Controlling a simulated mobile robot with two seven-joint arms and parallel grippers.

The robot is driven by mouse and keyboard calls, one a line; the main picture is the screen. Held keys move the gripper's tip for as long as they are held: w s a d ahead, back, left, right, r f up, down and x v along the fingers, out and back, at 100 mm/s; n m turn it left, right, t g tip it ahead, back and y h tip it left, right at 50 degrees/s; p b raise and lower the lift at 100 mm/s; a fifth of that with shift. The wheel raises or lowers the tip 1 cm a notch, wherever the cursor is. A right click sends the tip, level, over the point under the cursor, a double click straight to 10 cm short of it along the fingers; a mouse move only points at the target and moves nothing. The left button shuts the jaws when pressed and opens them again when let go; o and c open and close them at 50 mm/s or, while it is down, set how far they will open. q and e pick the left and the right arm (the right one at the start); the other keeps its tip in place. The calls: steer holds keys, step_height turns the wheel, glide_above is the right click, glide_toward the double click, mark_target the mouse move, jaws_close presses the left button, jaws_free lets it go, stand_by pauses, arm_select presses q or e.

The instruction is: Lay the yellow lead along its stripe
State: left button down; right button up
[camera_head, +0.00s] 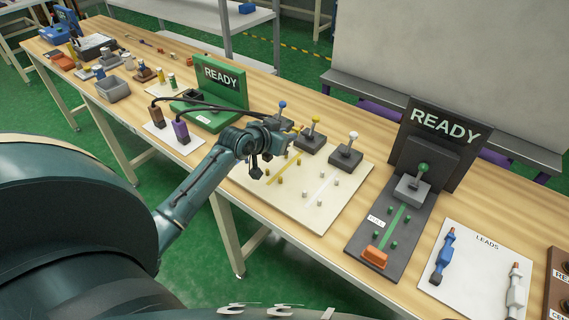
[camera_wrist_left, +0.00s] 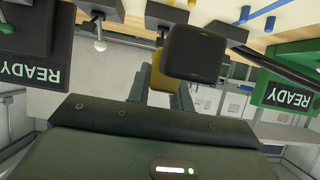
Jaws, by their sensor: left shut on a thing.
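My left gripper (camera_head: 287,141) is over the far left part of a cream board (camera_head: 331,217). It is shut on the yellow lead (camera_head: 296,129), which also shows as a yellow piece behind a dark block in the left wrist view (camera_wrist_left: 156,76). Most of the lead is hidden by the gripper. The yellow stripe (camera_head: 285,168) runs along the board with small pegs beside it, just right of my wrist. In the head view the lead is above the board, apart from the stripe. My right gripper is not in view.
A white stripe (camera_head: 322,188) lies right of the yellow one. Blue, yellow and white-knobbed levers (camera_head: 346,157) stand along the board's far edge. A dark READY station (camera_head: 437,140) stands right, a green one (camera_head: 223,88) left. A LEADS mat (camera_head: 470,265) holds blue and white leads.

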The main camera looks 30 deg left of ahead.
mark_target(284, 168)
arm_select(q)
step_height(284, 168, down, 10)
steer(key=shift+r+b, duration=0.25)
steer(key=shift+b, duration=0.15)
steer(key=shift+f, duration=0.15)
steer(key=c, duration=1.3)
jaws_free()
steer(key=shift+o, duration=0.2)
